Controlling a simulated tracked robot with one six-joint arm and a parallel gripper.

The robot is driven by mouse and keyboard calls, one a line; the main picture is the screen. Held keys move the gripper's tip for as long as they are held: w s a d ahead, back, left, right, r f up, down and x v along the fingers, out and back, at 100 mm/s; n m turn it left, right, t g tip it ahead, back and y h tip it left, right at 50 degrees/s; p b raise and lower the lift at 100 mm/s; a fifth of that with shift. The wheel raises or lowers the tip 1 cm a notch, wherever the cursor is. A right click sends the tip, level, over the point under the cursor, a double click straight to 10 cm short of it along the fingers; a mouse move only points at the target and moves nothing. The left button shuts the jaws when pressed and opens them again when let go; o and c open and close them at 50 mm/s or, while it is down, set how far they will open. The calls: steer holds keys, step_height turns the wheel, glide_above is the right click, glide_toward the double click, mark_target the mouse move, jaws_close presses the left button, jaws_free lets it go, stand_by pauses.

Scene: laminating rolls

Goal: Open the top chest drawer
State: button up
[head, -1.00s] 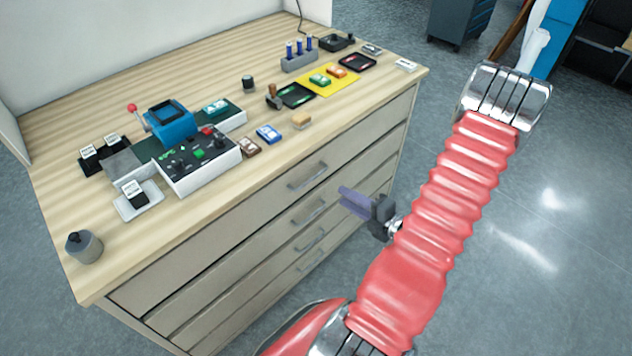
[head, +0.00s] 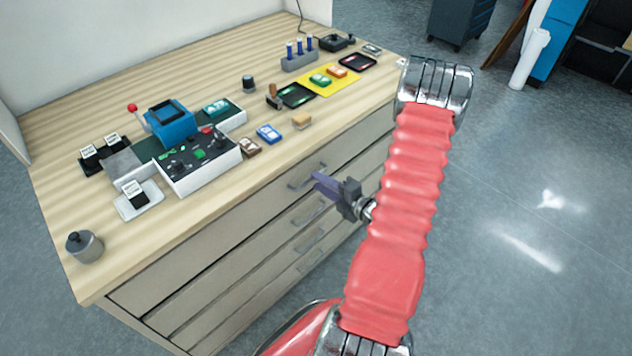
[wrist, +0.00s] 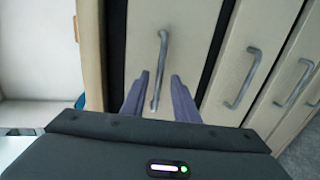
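The wooden-topped chest (head: 230,222) has several drawers with grey bar handles on its front. The top drawer (head: 230,215) is closed, and its handle (head: 305,174) is at the upper right of the front. My gripper (head: 318,184) is just in front of that handle. In the wrist view the top handle (wrist: 161,60) runs down between the two purple fingers of my gripper (wrist: 160,88), which are open. The handle's lower end lies between the fingers, with gaps visible on both sides. I cannot tell how deep the fingers reach around it.
Lower handles (head: 308,211) sit below the top one; in the wrist view a neighbouring handle (wrist: 243,78) is to the right. The top carries a control box (head: 195,160), a blue machine (head: 170,124) and cards. The floor (head: 530,220) on the right is clear.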

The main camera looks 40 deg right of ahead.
steer(key=shift+x, duration=1)
steer(key=shift+c, duration=0.4)
jaws_close()
